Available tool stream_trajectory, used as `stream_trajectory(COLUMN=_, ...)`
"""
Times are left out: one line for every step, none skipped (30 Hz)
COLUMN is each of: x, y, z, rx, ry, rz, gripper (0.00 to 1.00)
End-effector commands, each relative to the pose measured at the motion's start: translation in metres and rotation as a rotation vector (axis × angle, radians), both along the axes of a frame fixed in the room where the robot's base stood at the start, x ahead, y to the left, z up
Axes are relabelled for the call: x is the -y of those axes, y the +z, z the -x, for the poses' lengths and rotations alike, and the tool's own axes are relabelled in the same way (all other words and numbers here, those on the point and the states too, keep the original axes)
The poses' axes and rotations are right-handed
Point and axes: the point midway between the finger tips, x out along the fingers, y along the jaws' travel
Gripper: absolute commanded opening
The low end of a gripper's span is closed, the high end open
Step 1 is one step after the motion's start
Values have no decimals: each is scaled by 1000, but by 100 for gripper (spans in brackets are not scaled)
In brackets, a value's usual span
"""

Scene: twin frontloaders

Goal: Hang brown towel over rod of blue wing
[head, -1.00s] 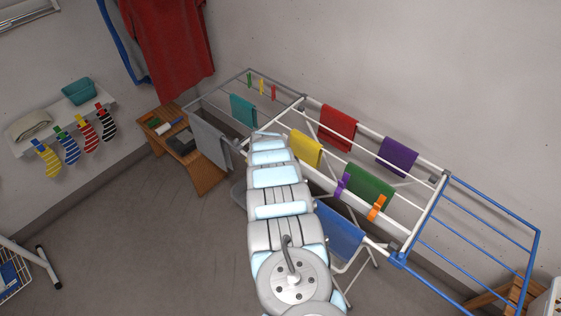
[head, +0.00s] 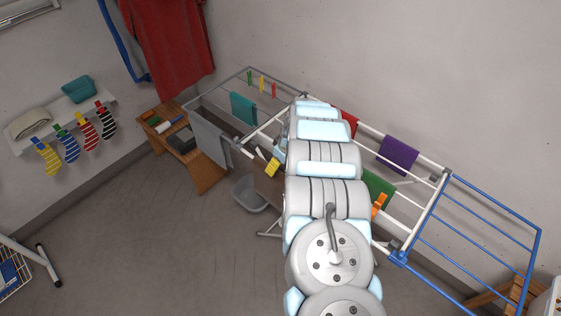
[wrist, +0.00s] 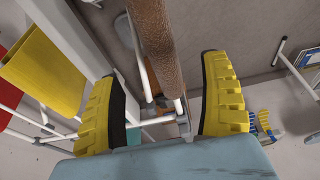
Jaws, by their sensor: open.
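The brown towel (wrist: 155,40) shows in the wrist view as a narrow, rough brown strip, nearly edge-on. My gripper (wrist: 163,80) is open, with one yellow finger on each side of the towel's line and visible gaps to both. In the head view, a brown patch (head: 268,190) that looks like this towel hangs by the near side of the rack, below a yellow fingertip (head: 272,168). My arm hides much of the rack's middle. The blue wing (head: 537,250) extends at the far right of the head view, and its rods are bare.
A yellow towel (wrist: 42,72) hangs left of my gripper in the wrist view. Purple (head: 398,154), green (head: 378,188) and teal (head: 243,108) towels hang on the rack. An orange clip (head: 379,206) grips the green one. A grey tub (head: 250,194) stands below.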

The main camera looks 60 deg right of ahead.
Motion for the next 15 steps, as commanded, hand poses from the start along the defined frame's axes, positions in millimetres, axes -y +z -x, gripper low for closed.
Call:
stream_trajectory(x=0, y=-8, z=-1, rx=-1, ry=1, rz=-1, gripper=78)
stream_trajectory(x=0, y=-11, z=-2, rx=-1, ry=1, rz=-1, gripper=78)
stream_trajectory(x=0, y=-14, z=-4, rx=0, ry=2, rz=1, gripper=78)
stream_trajectory(x=1, y=-17, z=-5, rx=0, ry=2, rz=1, gripper=78)
stream_trajectory(x=2, y=-19, z=-6, rx=0, ry=3, rz=2, gripper=78)
stream_trajectory(x=2, y=-23, z=-7, rx=0, ry=2, rz=3, gripper=78)
stream_trajectory(x=2, y=-25, z=-8, rx=0, ry=3, rz=2, gripper=78)
stream_trajectory(x=2, y=-28, z=-8, rx=0, ry=3, rz=2, gripper=78)
stream_trajectory(x=2, y=-33, z=-9, rx=-1, ry=2, rz=0, gripper=78)
stream_trajectory(x=2, y=-36, z=-9, rx=-2, ry=1, rz=-1, gripper=78)
stream_trajectory(x=1, y=-39, z=-10, rx=-1, ry=2, rz=-2, gripper=78)
stream_trajectory(x=2, y=-44, z=-11, rx=-1, ry=2, rz=-2, gripper=78)
stream_trajectory(x=2, y=-47, z=-13, rx=-1, ry=2, rz=-1, gripper=78)
stream_trajectory(x=3, y=-49, z=-14, rx=0, ry=2, rz=1, gripper=78)
stream_trajectory(x=4, y=-52, z=-16, rx=1, ry=2, rz=3, gripper=78)
